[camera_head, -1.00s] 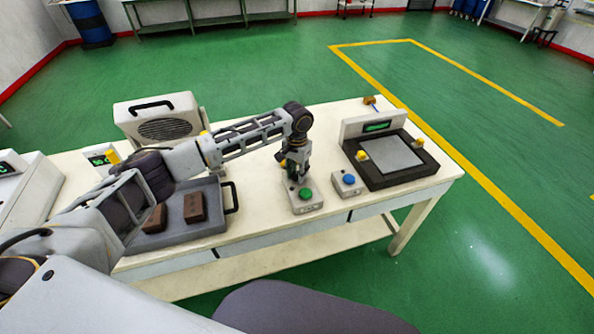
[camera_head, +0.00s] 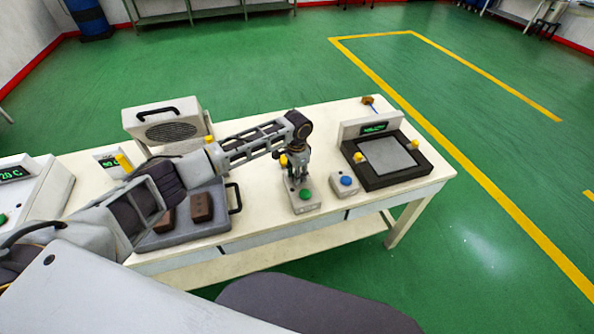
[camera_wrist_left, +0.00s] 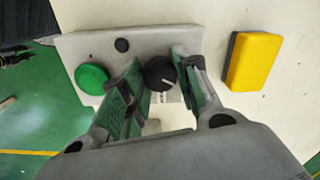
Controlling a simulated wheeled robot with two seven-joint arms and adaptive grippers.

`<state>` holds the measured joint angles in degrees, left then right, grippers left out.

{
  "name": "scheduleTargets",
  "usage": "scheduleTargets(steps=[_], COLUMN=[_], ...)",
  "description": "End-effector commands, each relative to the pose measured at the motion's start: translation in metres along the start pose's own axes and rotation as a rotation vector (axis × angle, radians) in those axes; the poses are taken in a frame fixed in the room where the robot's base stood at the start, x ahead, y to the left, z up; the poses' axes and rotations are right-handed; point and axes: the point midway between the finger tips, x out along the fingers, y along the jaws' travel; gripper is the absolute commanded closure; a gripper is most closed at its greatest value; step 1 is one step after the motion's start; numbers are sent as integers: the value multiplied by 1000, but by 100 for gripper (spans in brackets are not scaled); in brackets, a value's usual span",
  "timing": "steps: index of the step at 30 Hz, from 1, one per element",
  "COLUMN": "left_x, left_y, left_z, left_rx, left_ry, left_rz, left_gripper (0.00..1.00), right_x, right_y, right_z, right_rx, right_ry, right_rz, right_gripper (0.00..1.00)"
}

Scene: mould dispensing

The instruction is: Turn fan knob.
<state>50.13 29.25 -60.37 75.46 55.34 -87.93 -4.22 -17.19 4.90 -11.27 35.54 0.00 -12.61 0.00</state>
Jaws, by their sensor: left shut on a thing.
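The fan knob (camera_wrist_left: 159,74) is a small black round dial with a white mark. It sits on a light grey control box (camera_wrist_left: 190,38) that also bears a green button (camera_wrist_left: 92,78). In the left wrist view my left gripper (camera_wrist_left: 160,82) has its fingers on both sides of the knob, shut on it. In the head view my left gripper (camera_head: 296,178) points down at the back of the box, and the green button (camera_head: 305,194) shows in front of it. The knob is hidden there by the fingers. My right gripper is out of view.
A grey box with a blue button (camera_head: 346,181) stands just right of the control box. A black-framed device (camera_head: 375,180) is farther right. A grey tray (camera_head: 170,240) with brown blocks is at left, and a fan unit (camera_head: 160,120) stands behind. A yellow block (camera_wrist_left: 254,62) lies near the knob.

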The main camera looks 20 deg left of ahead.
Motion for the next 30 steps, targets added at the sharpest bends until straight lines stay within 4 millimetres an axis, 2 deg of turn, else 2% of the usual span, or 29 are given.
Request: scheduleTargets(steps=[3, 12, 20, 30], left_x=[-3, -2, -1, 0], left_y=[0, 0, 0, 0], left_z=[0, 0, 0, 0], left_rx=[66, 200, 242, 245], left_ry=[0, 0, 0, 1], left_rz=[1, 1, 0, -1], left_gripper=[92, 92, 92, 92], right_x=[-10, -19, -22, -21], right_y=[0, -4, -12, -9], right_z=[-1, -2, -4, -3], right_rx=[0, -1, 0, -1], right_ry=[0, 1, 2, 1], right_rz=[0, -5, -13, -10], right_gripper=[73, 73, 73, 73])
